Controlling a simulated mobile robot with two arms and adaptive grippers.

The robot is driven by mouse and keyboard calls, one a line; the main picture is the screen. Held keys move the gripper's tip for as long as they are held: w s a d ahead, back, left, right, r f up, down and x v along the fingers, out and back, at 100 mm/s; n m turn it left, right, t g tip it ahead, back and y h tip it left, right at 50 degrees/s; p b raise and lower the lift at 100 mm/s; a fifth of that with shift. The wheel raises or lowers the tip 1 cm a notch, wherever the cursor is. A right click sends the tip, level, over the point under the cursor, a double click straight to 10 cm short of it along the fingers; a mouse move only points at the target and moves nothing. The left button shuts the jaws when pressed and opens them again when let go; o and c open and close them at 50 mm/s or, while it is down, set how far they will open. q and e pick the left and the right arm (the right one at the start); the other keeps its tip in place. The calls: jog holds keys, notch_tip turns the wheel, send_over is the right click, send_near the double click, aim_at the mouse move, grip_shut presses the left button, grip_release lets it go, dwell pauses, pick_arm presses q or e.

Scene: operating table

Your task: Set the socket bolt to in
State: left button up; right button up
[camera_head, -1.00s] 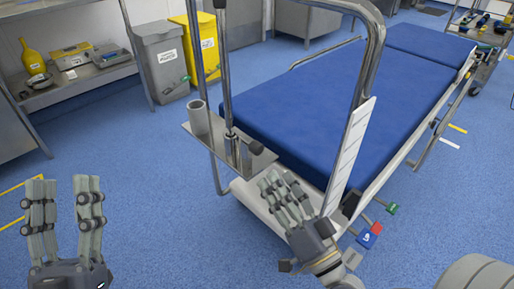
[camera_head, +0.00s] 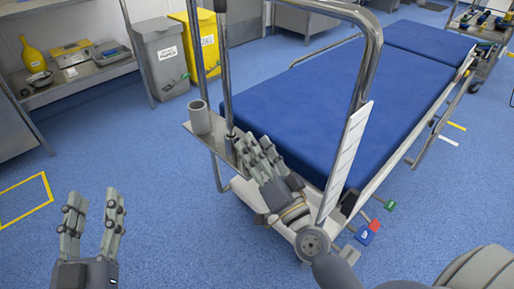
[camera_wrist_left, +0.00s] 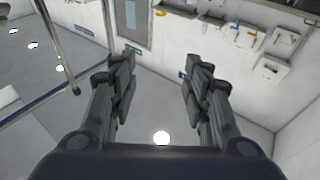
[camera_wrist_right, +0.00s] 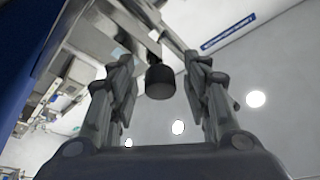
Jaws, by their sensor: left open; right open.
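The socket bolt shows as a black cylindrical knob (camera_wrist_right: 160,82) in the right wrist view. It sits between the two fingers of my open right gripper (camera_wrist_right: 158,70), with gaps on both sides. In the head view my right gripper (camera_head: 254,145) is beside the upright pole (camera_head: 226,75) at the foot of the blue-padded table (camera_head: 310,110), and its fingers hide the knob. Whether the bolt is in or out cannot be told. My left gripper (camera_head: 95,200) is open and empty over the floor at the lower left.
A metal plate with a grey cup (camera_head: 200,118) adjoins the pole. A bent chrome rail (camera_head: 368,60) and a white panel (camera_head: 343,160) stand right of my right gripper. Bins (camera_head: 163,55) and a shelf (camera_head: 80,85) are at the back left. The floor at left is clear.

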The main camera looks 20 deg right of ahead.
jog(key=shift+c, duration=0.3)
grip_shut()
jog(key=shift+w, duration=0.1)
jog(key=shift+w+a+r+p, duration=0.1)
jog(key=shift+w+a+p, duration=0.15)
jog(key=shift+w, duration=0.3)
jog(key=shift+w+a+p, duration=0.15)
jog(key=shift+w+p, duration=0.2)
jog(key=shift+w, duration=0.15)
pick_arm(q)
jog(key=f+g, duration=0.1)
jog(key=f, duration=0.1)
jog(key=f+g, duration=0.1)
jog(key=f+g+y, duration=0.1)
jog(key=f, duration=0.1)
jog(key=shift+a+f, duration=0.3)
jog(key=shift+a, duration=0.05)
pick_arm(e)
jog(key=shift+c, duration=1.4)
grip_release()
jog(key=o, duration=0.3)
jog(key=shift+w, duration=0.2)
pick_arm(q)
jog(key=shift+w+f, duration=0.1)
pick_arm(e)
jog(key=shift+o, duration=0.2)
